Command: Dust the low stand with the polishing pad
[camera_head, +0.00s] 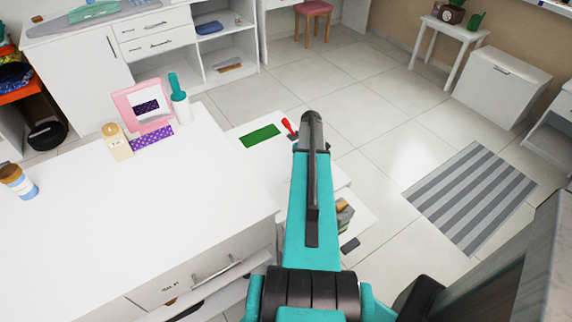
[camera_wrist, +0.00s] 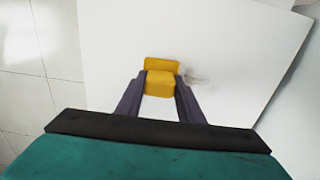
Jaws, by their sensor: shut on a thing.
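In the wrist view, my gripper (camera_wrist: 160,82) is shut on the yellow polishing pad (camera_wrist: 162,66). The pad is over a white flat top (camera_wrist: 120,35), which looks like the low stand. A faint grey smudge (camera_wrist: 195,77) lies on this top just right of the pad. I cannot tell whether the pad touches the surface. In the head view, a low white top (camera_head: 240,160) shows left of my arm, with a flat green rectangle (camera_head: 260,135) on it. My arm hides the gripper and pad there.
A white dresser (camera_head: 80,225) on the left holds a pink-framed mirror (camera_head: 145,106) and several bottles. A red-handled item (camera_head: 288,126) is beside my arm. Free floor and a striped rug (camera_head: 470,198) lie further right.

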